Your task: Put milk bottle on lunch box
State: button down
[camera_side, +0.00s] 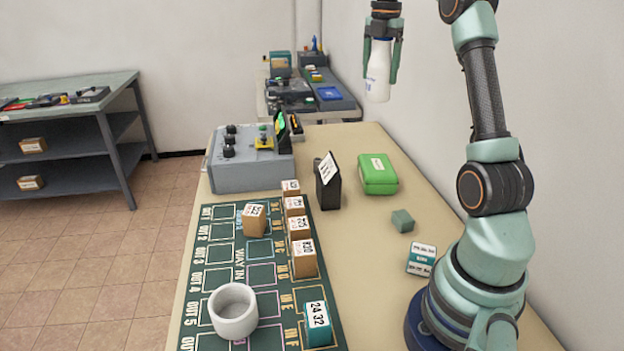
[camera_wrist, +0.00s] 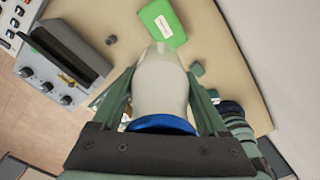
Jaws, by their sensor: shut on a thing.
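My gripper (camera_side: 381,60) is shut on a white milk bottle (camera_side: 377,75) and holds it high above the far part of the table. The bottle hangs near upright in the side view. In the wrist view the bottle (camera_wrist: 160,90) lies between the two fingers, with a blue end close to the palm. The green lunch box (camera_side: 377,174), with a white label on top, rests on the table below the gripper.
A black stand with a white card (camera_side: 328,185) is left of the lunch box. A grey control box (camera_side: 250,165) stands further left. Small blocks, including a grey-green one (camera_side: 402,220), and a white cup (camera_side: 233,310) are nearer. Bare table surrounds the lunch box.

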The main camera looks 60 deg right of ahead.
aim_at(389, 67)
jog(key=d, duration=0.1)
jog(key=s+d, duration=0.1)
jog(key=d, duration=0.1)
jog(key=shift+r, duration=0.1)
notch_tip(389, 67, down, 20)
jog(key=shift+r, duration=0.1)
dwell(0.4)
grip_release()
jog(key=shift+f, duration=0.25)
jog(key=shift+r, duration=0.1)
